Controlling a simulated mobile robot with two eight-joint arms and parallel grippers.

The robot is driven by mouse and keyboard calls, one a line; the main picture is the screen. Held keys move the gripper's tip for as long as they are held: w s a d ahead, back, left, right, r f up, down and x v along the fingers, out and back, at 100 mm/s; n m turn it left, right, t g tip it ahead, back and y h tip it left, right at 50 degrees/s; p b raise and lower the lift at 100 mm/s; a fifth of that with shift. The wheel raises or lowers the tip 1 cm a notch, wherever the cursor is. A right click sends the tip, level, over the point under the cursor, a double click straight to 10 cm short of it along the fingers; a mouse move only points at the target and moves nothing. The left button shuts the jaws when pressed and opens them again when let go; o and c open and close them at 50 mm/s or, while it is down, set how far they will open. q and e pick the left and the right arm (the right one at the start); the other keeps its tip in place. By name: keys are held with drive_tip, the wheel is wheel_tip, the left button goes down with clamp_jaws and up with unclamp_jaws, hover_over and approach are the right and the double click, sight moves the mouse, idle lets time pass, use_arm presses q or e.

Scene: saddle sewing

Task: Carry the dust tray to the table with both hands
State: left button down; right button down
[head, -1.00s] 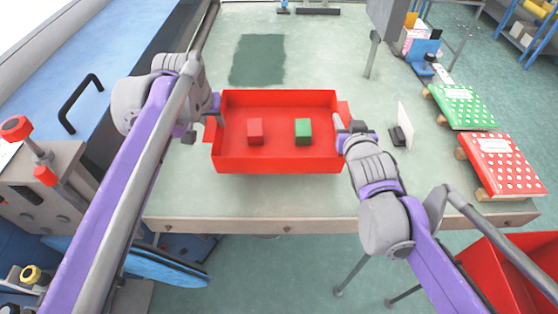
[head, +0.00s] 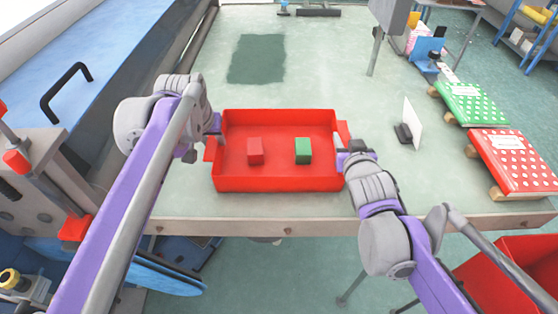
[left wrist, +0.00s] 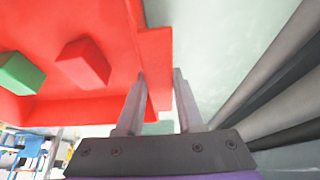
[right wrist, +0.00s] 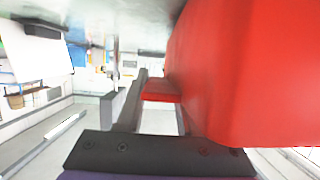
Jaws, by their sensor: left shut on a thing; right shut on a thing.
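The red dust tray (head: 280,183) is an open box over the front part of the green-grey table (head: 400,195). A red block (head: 255,151) and a green block (head: 303,150) lie inside it, apart. My left gripper (head: 213,140) is shut on the tray's left handle tab; its two fingers (left wrist: 160,100) straddle the tab in the left wrist view. My right gripper (head: 343,158) is shut on the right handle tab (right wrist: 161,90), which shows between its fingers in the right wrist view. The tray looks about level. I cannot tell whether its bottom touches the table.
A dark green patch (head: 257,58) lies on the clear table behind the tray. A white upright panel (head: 412,122) stands to the right. Green (head: 475,103) and red (head: 513,158) dotted boards lie further right. A blue machine (head: 90,60) borders the left.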

use_arm(q)
drive_tip(key=c, duration=0.5)
unclamp_jaws()
drive_tip(key=shift+c, duration=0.2)
use_arm(e)
drive_tip(key=c, duration=0.5)
unclamp_jaws()
drive_tip(key=shift+c, duration=0.2)
use_arm(q)
drive_tip(key=shift+r, duration=0.1)
use_arm(e)
drive_tip(key=shift+s+r, duration=0.15)
drive_tip(key=shift+s, duration=0.35)
use_arm(q)
drive_tip(key=v, duration=1.1)
drive_tip(key=shift+s+r, duration=0.2)
drive_tip(key=shift+r, duration=0.15)
use_arm(e)
drive_tip(key=v, duration=1.1)
use_arm(q)
drive_tip(key=shift+s, duration=0.1)
use_arm(e)
drive_tip(key=shift+s, duration=0.1)
